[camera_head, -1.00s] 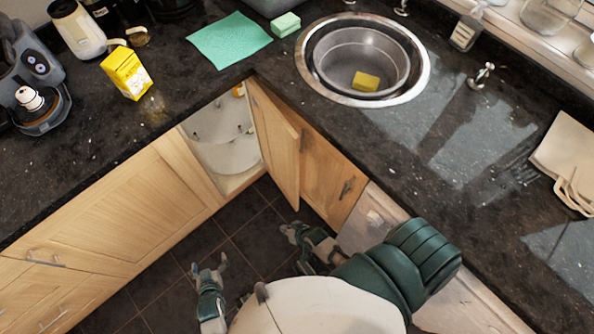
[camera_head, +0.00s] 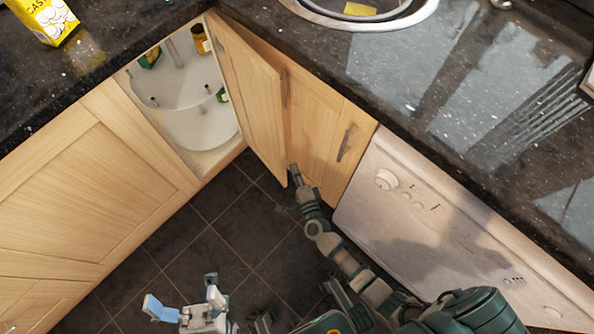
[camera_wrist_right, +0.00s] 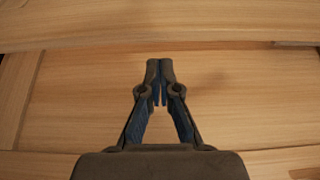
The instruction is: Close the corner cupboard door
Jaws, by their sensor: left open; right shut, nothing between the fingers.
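The corner cupboard door (camera_head: 250,95) is a light wood panel with a dark handle. It stands open, folded near the adjoining wood panel (camera_head: 318,125). The opening to its left shows a white round carousel (camera_head: 190,105) with a few small items. My right gripper (camera_head: 294,172) is at the door's lower free edge; I cannot tell whether it touches. In the right wrist view its fingers (camera_wrist_right: 160,78) are shut and empty in front of a wood surface (camera_wrist_right: 230,95). My left gripper (camera_head: 183,295) is open and empty, low over the floor, away from the door.
A dark granite counter (camera_head: 420,70) runs above the cupboards, with a sink (camera_head: 400,20) and a yellow carton (camera_head: 42,18) on it. A white appliance (camera_head: 440,225) stands right of the door. The dark tiled floor (camera_head: 200,235) before the opening is clear.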

